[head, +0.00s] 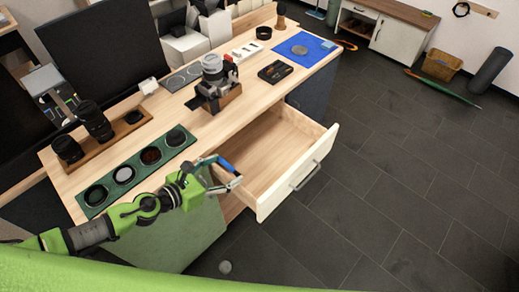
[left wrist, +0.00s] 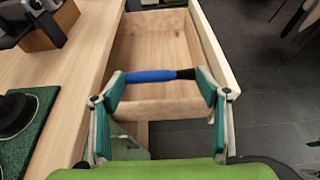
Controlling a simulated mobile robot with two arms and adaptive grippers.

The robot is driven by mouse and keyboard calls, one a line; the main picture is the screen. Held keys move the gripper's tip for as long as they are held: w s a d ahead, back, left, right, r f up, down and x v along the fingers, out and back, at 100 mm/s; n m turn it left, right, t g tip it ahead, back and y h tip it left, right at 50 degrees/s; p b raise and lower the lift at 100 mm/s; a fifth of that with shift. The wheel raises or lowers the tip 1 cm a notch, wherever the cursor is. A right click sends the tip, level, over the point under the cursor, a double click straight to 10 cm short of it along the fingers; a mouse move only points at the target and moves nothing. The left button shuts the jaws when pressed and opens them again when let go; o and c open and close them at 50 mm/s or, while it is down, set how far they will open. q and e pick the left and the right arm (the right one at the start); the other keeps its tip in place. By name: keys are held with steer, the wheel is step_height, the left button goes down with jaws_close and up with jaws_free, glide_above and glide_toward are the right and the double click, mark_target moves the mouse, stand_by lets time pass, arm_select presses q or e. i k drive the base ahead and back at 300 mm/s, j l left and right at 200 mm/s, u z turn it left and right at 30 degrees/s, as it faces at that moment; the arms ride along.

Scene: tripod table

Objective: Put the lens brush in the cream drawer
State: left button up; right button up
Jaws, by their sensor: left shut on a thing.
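The lens brush (head: 227,165) has a blue handle and a dark end. In the left wrist view, the brush (left wrist: 150,76) lies crosswise between the fingertips. My left gripper (head: 222,174) is shut on it; the teal finger pads show in the left wrist view (left wrist: 162,84). The cream drawer (head: 302,172) is pulled out from the table and looks empty inside. In the left wrist view, the brush appears over the near part of the open drawer (left wrist: 150,45). Its exact height over the drawer is hard to tell. My right gripper is not in view.
The wooden tabletop (head: 215,125) holds a green tray of round filters (head: 138,163), a camera on a wooden block (head: 214,85), lenses on a wooden rack (head: 97,124) and a blue mat (head: 318,44). Dark floor tiles (head: 400,190) are clear right of the drawer.

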mark_target(287, 146)
steer(key=i+l, duration=0.8)
steer(key=l, duration=0.1)
